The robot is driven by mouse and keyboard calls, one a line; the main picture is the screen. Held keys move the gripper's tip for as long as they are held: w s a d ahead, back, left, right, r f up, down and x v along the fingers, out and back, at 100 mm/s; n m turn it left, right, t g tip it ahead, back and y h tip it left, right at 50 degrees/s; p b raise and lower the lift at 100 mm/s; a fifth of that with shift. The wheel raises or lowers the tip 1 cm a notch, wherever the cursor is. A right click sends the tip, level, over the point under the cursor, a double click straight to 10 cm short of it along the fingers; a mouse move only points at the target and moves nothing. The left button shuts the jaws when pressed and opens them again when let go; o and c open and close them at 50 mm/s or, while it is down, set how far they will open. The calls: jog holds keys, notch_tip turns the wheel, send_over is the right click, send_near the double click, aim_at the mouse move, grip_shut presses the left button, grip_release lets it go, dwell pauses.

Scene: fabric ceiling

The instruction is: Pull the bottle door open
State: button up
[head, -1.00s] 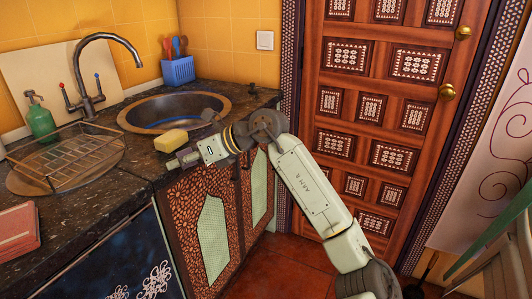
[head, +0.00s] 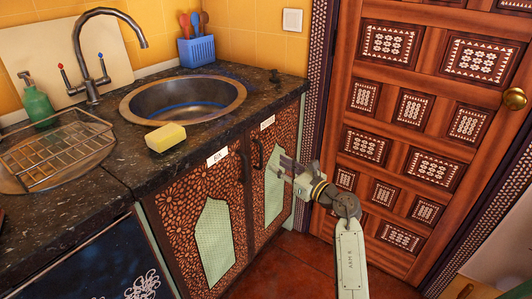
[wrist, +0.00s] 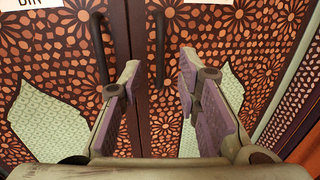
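Two patterned cabinet doors sit under the sink counter, both shut. The left door (head: 180,205) has a white label reading "BIN". The right door (head: 286,137) has a smaller white label (head: 267,122), too small to read surely. Each has a dark vertical handle near the middle seam: the left handle (head: 243,164) and the right handle (head: 257,154). My gripper (head: 283,169) is in front of the right door, pointing at it. In the wrist view my gripper (wrist: 156,78) is open and empty. The right handle (wrist: 160,45) appears between its fingers, beyond the tips; the left handle (wrist: 99,48) is outside them.
The counter above holds a yellow sponge (head: 166,137), a sink (head: 182,98), a wire rack (head: 60,145) and a green soap bottle (head: 36,103). A carved wooden room door (head: 400,110) stands to the right. The red tiled floor (head: 262,274) before the doors looks clear.

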aim_at(262, 154)
jog(key=p+x, duration=0.1)
jog(key=x, duration=0.7)
jog(key=shift+s, duration=0.1)
jog(key=shift+c, duration=0.2)
grip_shut()
dwell(0.4)
